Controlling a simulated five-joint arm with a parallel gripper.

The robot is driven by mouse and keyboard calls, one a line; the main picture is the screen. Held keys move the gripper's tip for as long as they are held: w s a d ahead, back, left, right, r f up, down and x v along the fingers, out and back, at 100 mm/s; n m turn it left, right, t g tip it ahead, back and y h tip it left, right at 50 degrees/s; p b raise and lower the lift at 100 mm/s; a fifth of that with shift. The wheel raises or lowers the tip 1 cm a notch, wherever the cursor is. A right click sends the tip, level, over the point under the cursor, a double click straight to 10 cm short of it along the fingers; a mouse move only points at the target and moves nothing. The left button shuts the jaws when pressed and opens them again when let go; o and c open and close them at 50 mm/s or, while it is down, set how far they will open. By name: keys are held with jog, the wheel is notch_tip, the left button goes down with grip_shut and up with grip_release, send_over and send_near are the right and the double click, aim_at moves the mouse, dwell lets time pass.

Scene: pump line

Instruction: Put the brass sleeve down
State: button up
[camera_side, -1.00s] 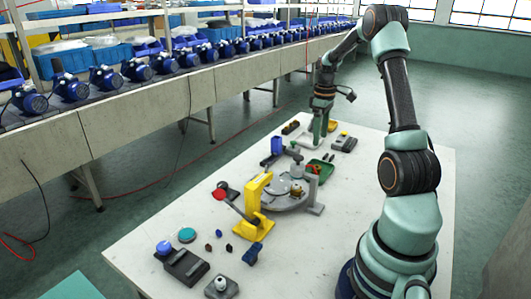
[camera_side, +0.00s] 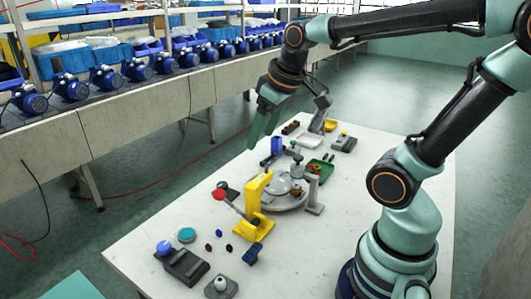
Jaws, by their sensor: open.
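My gripper (camera_side: 262,128) hangs in the air over the table's far left side, fingers pointing down, above and left of the blue upright part (camera_side: 277,146). It is open and I see nothing held in it. A small brass-coloured piece (camera_side: 296,190) shows at the round grey plate (camera_side: 271,192) in the middle of the table. It is too small to tell whether this is the brass sleeve. My gripper is well apart from it.
A yellow lever press (camera_side: 254,205) with a red knob stands in front of the plate. A green tray (camera_side: 318,172) lies to its right, and a grey jointed stand (camera_side: 320,103) rises at the back. The white table (camera_side: 335,245) is clear at front right. A conveyor carries blue pumps behind.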

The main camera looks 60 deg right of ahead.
jog(key=shift+t+y, duration=0.4)
jog(key=shift+t, duration=0.1)
jog(key=s+a, duration=0.1)
jog(key=a, duration=0.2)
jog(key=s+a, duration=0.1)
jog(key=shift+s+a+f, duration=0.3)
jog(key=shift+a, duration=0.05)
dwell(0.5)
